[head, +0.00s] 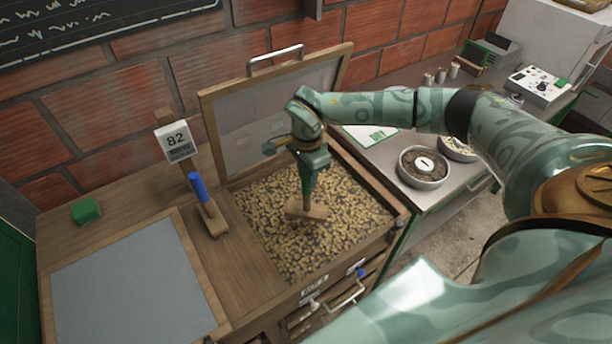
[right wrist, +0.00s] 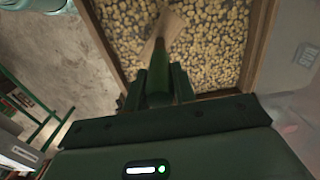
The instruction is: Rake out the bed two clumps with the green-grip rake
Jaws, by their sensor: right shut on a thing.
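My right gripper (head: 310,168) is shut on the grip of the green-grip rake, over the middle of the open bed. The rake's wooden head (head: 306,211) rests on or just above the beans; I cannot tell which. In the right wrist view the green grip (right wrist: 159,75) stands between the fingers (right wrist: 160,85), and the wooden part shows beyond it. The bed (head: 262,246) is a wooden-framed box of tan and brown beans, its lid (head: 275,110) raised at the back. I cannot make out separate clumps. My left gripper is not in view.
A grey-covered panel (head: 130,285) and a green block (head: 86,210) are further left. Right of the bed, a counter holds round pans (head: 423,166) and a scale (head: 538,88).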

